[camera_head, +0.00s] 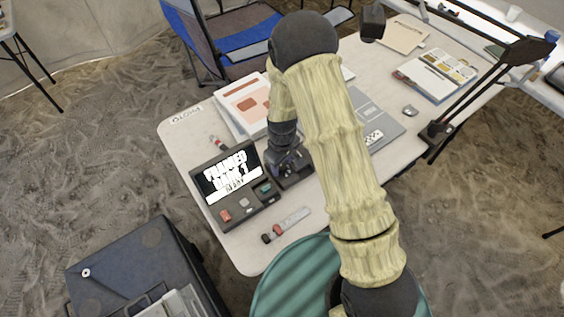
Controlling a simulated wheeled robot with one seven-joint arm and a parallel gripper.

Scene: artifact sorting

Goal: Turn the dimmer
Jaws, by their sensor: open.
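A dark control box (211,203) with a lit screen (228,175) sits at the left part of the table. Along its front edge are a red button (225,215), a pale button (245,203) and a green one (265,188). My gripper (289,168) points down at the box's right end, over a dark section there. It is open, and nothing shows between its fingers. I cannot make out a dimmer knob; the gripper and arm cover part of that section. Whether the fingers touch anything is too small to tell.
A black jointed lamp (480,88) stands at the right. A blue chair (235,40) is behind, a dark case (130,265) front left.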

